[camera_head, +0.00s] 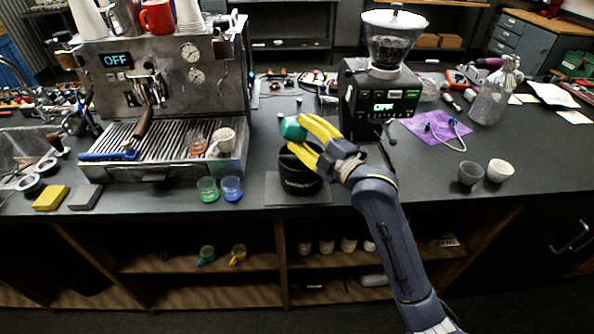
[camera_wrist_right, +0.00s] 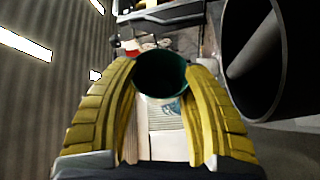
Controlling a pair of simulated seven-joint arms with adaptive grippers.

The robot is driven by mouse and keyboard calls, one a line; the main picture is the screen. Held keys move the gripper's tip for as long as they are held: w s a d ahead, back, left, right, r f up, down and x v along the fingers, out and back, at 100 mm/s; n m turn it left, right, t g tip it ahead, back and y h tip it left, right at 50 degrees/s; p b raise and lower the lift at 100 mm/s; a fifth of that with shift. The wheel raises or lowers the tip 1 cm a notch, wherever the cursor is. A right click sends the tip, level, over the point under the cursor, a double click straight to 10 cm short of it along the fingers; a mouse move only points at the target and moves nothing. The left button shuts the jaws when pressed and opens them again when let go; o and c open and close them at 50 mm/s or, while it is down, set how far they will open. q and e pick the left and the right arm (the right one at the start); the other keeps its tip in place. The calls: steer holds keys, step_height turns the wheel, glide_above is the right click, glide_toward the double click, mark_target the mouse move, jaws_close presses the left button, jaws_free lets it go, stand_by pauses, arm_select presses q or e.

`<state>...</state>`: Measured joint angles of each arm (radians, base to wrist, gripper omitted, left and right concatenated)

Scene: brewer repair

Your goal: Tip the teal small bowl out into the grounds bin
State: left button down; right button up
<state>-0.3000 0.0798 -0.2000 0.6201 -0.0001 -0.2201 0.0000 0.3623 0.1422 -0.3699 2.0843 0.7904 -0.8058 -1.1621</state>
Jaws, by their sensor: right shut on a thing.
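The teal small bowl (camera_head: 292,128) is between the yellow fingertips of my right gripper (camera_head: 302,135), which is shut on it. The bowl looks tilted and is held above the grounds bin (camera_head: 299,183), a black round container with pale lettering on the counter. In the right wrist view the bowl (camera_wrist_right: 160,75) shows dark green between both fingers (camera_wrist_right: 160,85). A large dark round opening, apparently the bin (camera_wrist_right: 262,60), shows to its right. I cannot see the bowl's contents. The fingers partly cover the bin's top in the head view. My left gripper is not in view.
The espresso machine (camera_head: 165,75) stands left of the bin, and the grinder (camera_head: 384,95) stands close behind on the right. Green (camera_head: 207,189) and blue (camera_head: 231,188) cups sit left of the bin. Grey (camera_head: 470,173) and white (camera_head: 501,170) cups stand to the right.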

steer(key=shift+d+m, duration=0.1)
steer(key=shift+m, duration=0.4)
steer(key=shift+w+d+r+m+t, duration=0.1)
steer(key=shift+d+r+m+t, duration=0.1)
steer(key=shift+r+m+t, duration=0.55)
stand_by(0.4)
steer(key=shift+d+f+m, duration=0.15)
steer(key=shift+m, duration=0.3)
steer(key=shift+g+y, duration=0.25)
steer(key=shift+y, duration=0.05)
stand_by(0.5)
